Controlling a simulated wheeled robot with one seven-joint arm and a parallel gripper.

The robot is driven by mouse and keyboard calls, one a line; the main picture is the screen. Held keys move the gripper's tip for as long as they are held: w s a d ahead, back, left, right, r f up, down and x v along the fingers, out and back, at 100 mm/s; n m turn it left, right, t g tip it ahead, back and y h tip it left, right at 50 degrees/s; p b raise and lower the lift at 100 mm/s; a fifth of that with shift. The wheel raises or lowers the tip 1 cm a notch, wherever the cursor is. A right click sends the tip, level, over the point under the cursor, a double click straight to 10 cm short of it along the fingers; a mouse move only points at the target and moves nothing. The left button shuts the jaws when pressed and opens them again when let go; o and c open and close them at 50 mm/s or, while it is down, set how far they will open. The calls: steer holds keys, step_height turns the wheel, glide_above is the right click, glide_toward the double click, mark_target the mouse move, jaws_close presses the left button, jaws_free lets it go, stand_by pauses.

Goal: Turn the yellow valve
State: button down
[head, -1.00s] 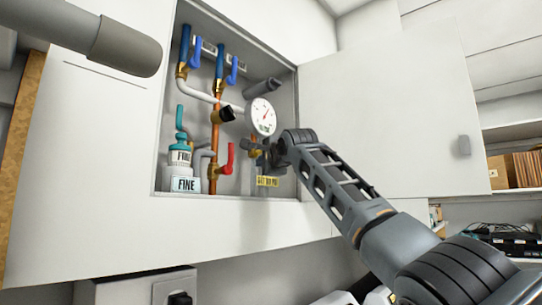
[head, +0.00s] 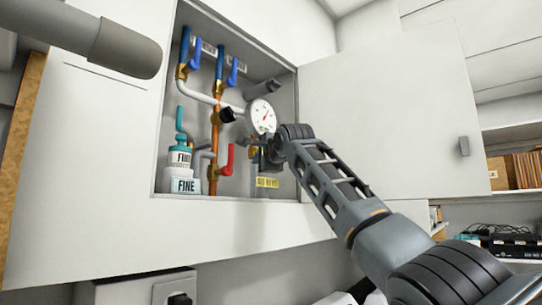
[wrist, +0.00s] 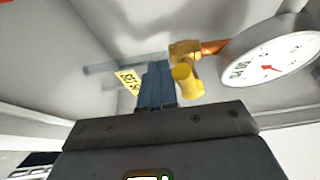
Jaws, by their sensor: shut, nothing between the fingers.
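The yellow valve (wrist: 187,80) shows in the wrist view as a short yellow handle on a brass fitting (wrist: 185,50) of a copper pipe. In the head view it is mostly hidden behind my gripper (head: 264,158), below the round gauge. My gripper's blue-grey fingers (wrist: 156,82) are shut and empty. They sit just left of the yellow handle in the wrist view. I cannot tell if they touch it.
The white pressure gauge (head: 261,116) is close above my gripper. A yellow label (head: 268,182) is below. The open door (head: 390,110) stands right.

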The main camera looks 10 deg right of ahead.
steer(key=shift+a+r, duration=0.1)
steer(key=shift+r, duration=0.05)
steer(key=shift+s+a+r+p, duration=0.25)
steer(key=shift+r+p, duration=0.1)
steer(key=shift+r, duration=0.15)
stand_by(0.3)
steer(key=shift+r, duration=0.15)
